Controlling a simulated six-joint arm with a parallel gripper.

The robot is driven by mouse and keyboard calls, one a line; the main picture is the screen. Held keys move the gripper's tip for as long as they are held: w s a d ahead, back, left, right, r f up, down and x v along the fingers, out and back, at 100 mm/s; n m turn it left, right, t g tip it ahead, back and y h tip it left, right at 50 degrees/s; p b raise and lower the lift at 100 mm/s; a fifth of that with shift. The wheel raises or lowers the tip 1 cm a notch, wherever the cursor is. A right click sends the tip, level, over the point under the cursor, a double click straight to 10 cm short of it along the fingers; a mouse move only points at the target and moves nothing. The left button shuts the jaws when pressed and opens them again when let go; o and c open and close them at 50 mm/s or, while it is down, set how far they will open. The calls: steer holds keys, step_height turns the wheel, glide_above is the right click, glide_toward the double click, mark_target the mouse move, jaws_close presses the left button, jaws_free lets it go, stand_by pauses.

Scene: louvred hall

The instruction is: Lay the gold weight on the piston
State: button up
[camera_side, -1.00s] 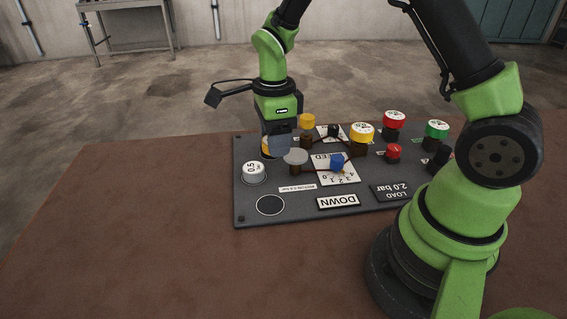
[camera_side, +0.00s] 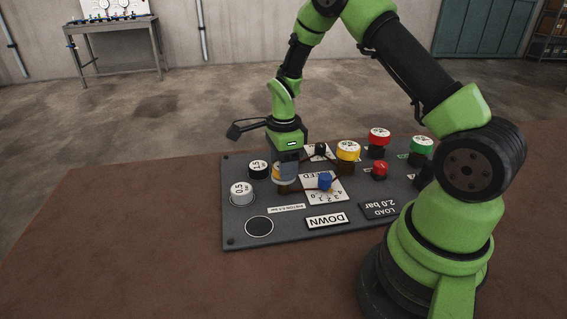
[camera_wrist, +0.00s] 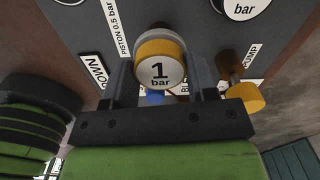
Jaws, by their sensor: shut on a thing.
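The gold weight is a short gold-sided disc with a white top reading "1 bar" (camera_wrist: 160,68). My gripper (camera_wrist: 163,88) is shut on it, one finger on each side. In the side view my gripper (camera_side: 285,170) points down with the gold weight (camera_side: 281,177) between its fingers. The weight is right over the piston, whose dark post (camera_side: 283,188) shows below it. The piston's top is mostly hidden, so I cannot tell whether the weight touches it.
On the dark panel (camera_side: 240,222), a white weight (camera_side: 241,192) and a black weight (camera_side: 258,169) stand at left. A blue knob (camera_side: 325,182) is close right of the piston. Yellow (camera_side: 348,151), red (camera_side: 379,137) and green (camera_side: 422,146) caps stand further right. An empty round spot (camera_side: 259,226) is in front.

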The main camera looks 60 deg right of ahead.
steer(key=shift+f, duration=0.15)
steer(key=o, duration=1.1)
step_height(320, 180, up, 17)
steer(key=s+a+n+t, duration=0.1)
steer(key=s+a+n, duration=0.1)
steer(key=a+n, duration=0.15)
steer(key=s+a+r+n+t+y, duration=0.1)
steer(key=s+a+r+n+t, duration=0.2)
steer(key=s+n, duration=0.4)
steer(key=s+a+r+n+t+y, duration=0.1)
steer(key=s+a+r+n+t, duration=0.2)
steer(key=s+a+n, duration=0.3)
steer(key=s+r+n, duration=0.1)
steer(key=s+n, duration=0.1)
steer(key=n, duration=0.3)
steer(key=shift+s+r, duration=0.25)
steer(key=shift+r, duration=0.1)
